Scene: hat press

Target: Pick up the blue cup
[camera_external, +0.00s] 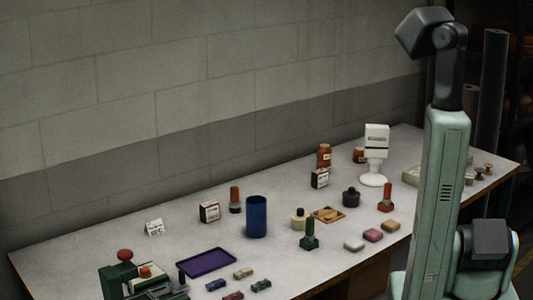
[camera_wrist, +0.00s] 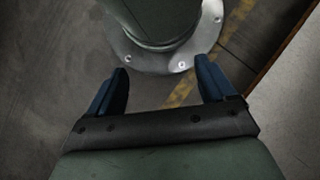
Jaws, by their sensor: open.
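The blue cup (camera_external: 256,217) is a tall dark-blue cylinder standing upright near the middle of the table in the external view. It does not show in the wrist view. In the wrist view my gripper (camera_wrist: 162,85) has its two blue fingers wide apart with nothing between them. It points down at the floor beside my own base. In the external view my arm rises at the right, and the gripper's fingers cannot be made out there. My gripper is well away from the cup.
On the grey table (camera_external: 330,260), a brown-capped bottle (camera_external: 235,200) and small box (camera_external: 209,212) stand left of the cup. A cream jar (camera_external: 299,219) and green stamp (camera_external: 309,236) stand right. A purple tray (camera_external: 207,262) lies in front. A wall runs behind.

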